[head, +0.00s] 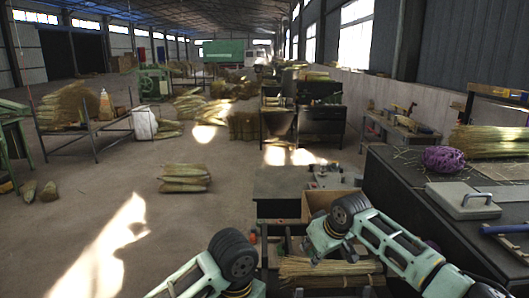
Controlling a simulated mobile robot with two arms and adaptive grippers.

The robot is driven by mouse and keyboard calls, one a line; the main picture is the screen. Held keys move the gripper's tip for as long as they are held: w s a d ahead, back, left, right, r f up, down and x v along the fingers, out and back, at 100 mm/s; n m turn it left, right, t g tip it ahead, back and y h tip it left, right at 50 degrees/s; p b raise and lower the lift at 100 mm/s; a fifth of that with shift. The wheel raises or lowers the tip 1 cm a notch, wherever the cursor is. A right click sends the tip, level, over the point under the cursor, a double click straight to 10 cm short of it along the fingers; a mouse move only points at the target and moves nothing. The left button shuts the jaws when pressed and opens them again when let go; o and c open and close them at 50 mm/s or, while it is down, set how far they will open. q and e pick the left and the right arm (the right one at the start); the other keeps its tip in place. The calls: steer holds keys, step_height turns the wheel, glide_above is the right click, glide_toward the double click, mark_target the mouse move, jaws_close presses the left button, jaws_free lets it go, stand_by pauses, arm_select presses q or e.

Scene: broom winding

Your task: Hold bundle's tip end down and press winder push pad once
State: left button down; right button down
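A straw bundle (325,267) lies at the bottom centre, on a low surface just below my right gripper. My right gripper (318,242) points down above it. Its fingers are small and partly hidden by my wrist, so I cannot tell whether they are open or touch the straw. My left arm enters at the bottom, left of the bundle; its gripper lies below the picture edge. I cannot make out a winder push pad with certainty. A workbench (275,185) with small tools stands behind the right gripper.
Stacked bundles (184,178) lie on the floor.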

steer(key=shift+r+p, duration=1.3)
steer(key=shift+r, duration=0.25)
